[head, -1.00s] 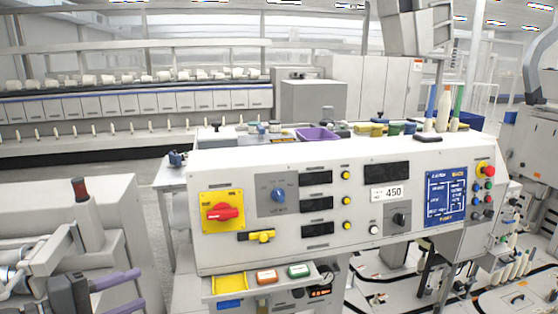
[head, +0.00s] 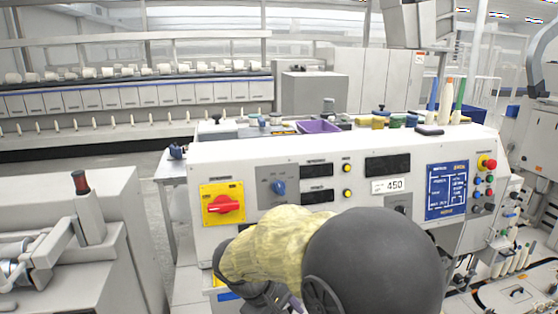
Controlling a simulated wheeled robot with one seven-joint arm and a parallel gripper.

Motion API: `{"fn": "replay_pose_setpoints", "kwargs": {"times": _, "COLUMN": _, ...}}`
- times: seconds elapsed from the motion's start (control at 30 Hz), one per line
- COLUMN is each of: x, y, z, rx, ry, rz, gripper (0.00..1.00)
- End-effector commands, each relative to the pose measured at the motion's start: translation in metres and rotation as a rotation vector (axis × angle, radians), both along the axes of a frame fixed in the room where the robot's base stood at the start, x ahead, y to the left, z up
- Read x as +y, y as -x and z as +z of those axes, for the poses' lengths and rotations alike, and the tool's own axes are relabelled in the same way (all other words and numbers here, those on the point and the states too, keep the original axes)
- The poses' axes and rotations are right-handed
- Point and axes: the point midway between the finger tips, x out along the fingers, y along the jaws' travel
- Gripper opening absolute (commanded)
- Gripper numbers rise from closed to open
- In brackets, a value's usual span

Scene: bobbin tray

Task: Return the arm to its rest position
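My arm (head: 375,262) is folded across the lower middle of the head view, close to the camera. It shows a large dark round joint and a crumpled pale yellow cover. My gripper (head: 294,302) is mostly hidden below and behind the arm at the bottom edge. Only a small purple bit of it seems to show, so its fingers and anything between them cannot be made out.
The white control console (head: 310,150) stands right behind my arm, which covers its lower middle. A red rotary switch (head: 223,204) stays visible. A purple tray (head: 318,126) lies on top. A grey machine (head: 75,250) stands at left, with floor between.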

Motion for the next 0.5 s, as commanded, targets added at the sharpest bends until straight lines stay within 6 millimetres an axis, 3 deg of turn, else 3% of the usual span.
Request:
{"fn": "replay_pose_setpoints", "kwargs": {"times": 0.03, "x": -0.019, "y": 0.006, "z": -0.007, "rx": 0.010, "ry": -0.058, "rz": -0.058, "gripper": 0.40}}
{"fn": "replay_pose_setpoints", "kwargs": {"times": 0.1, "x": -0.037, "y": 0.015, "z": -0.016, "rx": 0.011, "ry": -0.142, "rz": -0.128, "gripper": 0.40}}
{"fn": "replay_pose_setpoints", "kwargs": {"times": 0.5, "x": -0.118, "y": 0.067, "z": -0.047, "rx": -0.173, "ry": -0.531, "rz": -0.588, "gripper": 0.40}}
